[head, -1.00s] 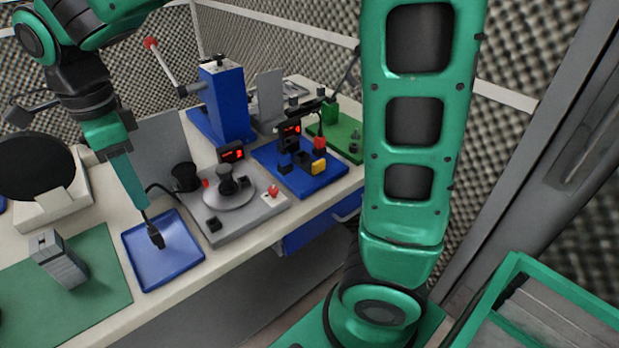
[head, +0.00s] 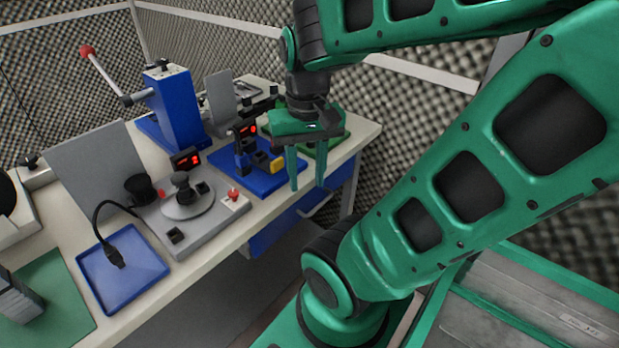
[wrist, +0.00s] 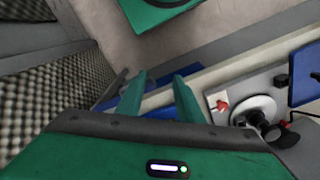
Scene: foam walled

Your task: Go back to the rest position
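My gripper (head: 307,186) hangs in front of the right part of the bench, with its two green fingers apart and nothing between them. It also shows in the wrist view (wrist: 157,93), where the fingers are spread over the bench's front edge and the floor. A black cabled tool (head: 115,257) lies in the blue tray (head: 148,279) at the left of the bench, apart from my gripper.
The bench (head: 236,240) carries a grey station with a round plate (head: 188,205), a blue press (head: 175,105) and a blue board (head: 240,183). A green-rimmed bin (head: 560,283) stands at the lower right. A foam wall (head: 400,110) rises behind.

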